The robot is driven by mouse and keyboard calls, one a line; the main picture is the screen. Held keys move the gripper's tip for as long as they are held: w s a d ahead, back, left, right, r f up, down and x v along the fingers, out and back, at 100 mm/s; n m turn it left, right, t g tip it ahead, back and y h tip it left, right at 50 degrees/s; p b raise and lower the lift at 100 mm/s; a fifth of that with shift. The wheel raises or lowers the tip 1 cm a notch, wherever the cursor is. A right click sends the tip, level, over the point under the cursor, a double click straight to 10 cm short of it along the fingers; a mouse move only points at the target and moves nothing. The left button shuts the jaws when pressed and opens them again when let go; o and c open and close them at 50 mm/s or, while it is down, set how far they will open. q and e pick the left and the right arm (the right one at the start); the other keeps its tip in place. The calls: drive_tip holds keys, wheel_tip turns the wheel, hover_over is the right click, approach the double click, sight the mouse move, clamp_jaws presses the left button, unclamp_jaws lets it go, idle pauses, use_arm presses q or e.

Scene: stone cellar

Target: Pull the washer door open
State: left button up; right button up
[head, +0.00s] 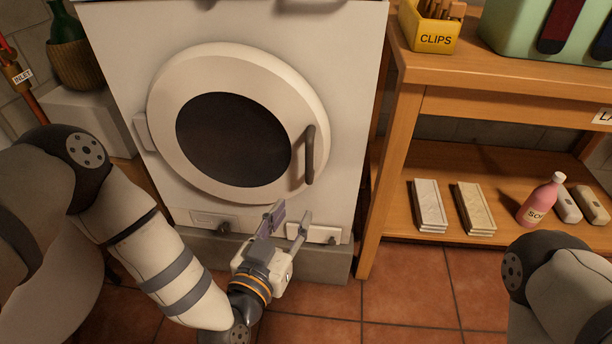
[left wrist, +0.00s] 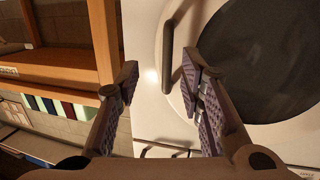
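The white washer (head: 345,100) stands in the middle of the head view. Its round door (head: 305,85), with a dark window (head: 233,140), looks closed. A dark upright handle (head: 309,155) is on the door's right side. My left gripper (head: 291,219) is below the handle in the head view, open and empty, and apart from it. In the left wrist view the handle (left wrist: 168,55) shows beyond and between the open fingers (left wrist: 165,85), and the door (left wrist: 207,22) is at the right. My right gripper is out of view; only part of my right arm shows at lower right.
A wooden shelf unit (head: 480,100) stands close to the washer's right. Its lower shelf holds a pink soap bottle (head: 540,200) and stacked tiles (head: 429,205). A yellow clips box (head: 430,30) is on top. The tiled floor (head: 410,290) in front is clear.

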sight(308, 165)
use_arm(q)
drive_tip(key=shift+t+y, duration=0.3)
drive_tip(key=shift+t, duration=0.4)
drive_tip(key=x, duration=0.4)
drive_tip(key=r+b+x, duration=0.1)
drive_tip(key=x, duration=0.4)
drive_tip(key=r+x, duration=0.1)
drive_tip(key=x, duration=0.3)
drive_tip(key=shift+w+a+r+b, duration=0.15)
drive_tip(key=shift+w+a+b, duration=0.15)
drive_tip(key=shift+w, duration=0.1)
drive_tip(key=shift+c, duration=0.6)
clamp_jaws()
